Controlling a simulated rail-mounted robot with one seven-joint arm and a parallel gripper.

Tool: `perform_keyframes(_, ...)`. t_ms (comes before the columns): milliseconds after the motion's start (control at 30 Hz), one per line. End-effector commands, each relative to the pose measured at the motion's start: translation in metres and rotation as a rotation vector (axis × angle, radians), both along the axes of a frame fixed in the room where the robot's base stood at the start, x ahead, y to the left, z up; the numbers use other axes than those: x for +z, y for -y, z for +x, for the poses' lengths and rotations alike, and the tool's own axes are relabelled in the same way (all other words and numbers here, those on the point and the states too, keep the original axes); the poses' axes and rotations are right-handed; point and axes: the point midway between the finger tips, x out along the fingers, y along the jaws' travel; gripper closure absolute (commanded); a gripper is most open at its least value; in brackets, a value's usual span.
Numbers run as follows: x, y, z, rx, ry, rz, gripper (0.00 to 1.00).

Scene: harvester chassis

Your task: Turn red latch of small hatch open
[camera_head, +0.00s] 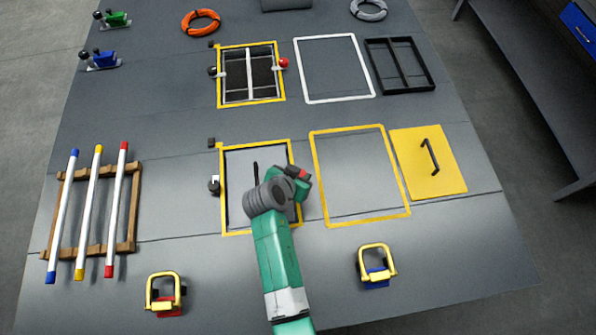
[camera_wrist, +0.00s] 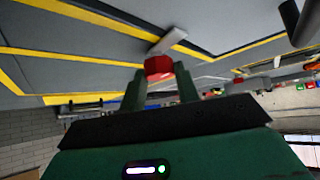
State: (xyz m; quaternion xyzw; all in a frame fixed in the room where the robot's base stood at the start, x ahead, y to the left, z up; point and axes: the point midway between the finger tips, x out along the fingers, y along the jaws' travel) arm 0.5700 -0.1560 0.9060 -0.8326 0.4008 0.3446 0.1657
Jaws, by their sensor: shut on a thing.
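The near hatch (camera_head: 238,218) is a grey panel inside a yellow outline, with a dark handle (camera_head: 256,171) partly hidden by my arm. Its red latch knob (camera_head: 303,173) is at the right edge, mostly covered by my gripper (camera_head: 299,182). In the wrist view the red knob (camera_wrist: 158,66) sits between my two green fingers (camera_wrist: 159,76), which are shut on it. A pale latch bar (camera_wrist: 168,41) extends from the knob towards the yellow outline. A second latch with a black knob (camera_head: 214,186) is at the hatch's left edge.
A farther yellow-outlined grille hatch (camera_head: 221,100) has its own red knob (camera_head: 284,63). A yellow cover (camera_head: 450,183) lies at right. Two yellow-handled items (camera_head: 164,290) (camera_head: 376,261) stand at the front edge. A wooden rack (camera_head: 136,210) with coloured-tip rods is at left.

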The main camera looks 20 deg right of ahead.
Motion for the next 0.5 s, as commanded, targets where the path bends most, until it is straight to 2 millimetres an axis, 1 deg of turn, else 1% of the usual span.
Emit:
perform_keyframes(67, 0.0049, 0.0017, -0.0017, 0.06, 0.001, 0.0, 0.91)
perform_keyframes(500, 0.0043, 0.0064, -0.0043, 0.47, 0.004, 0.003, 0.91)
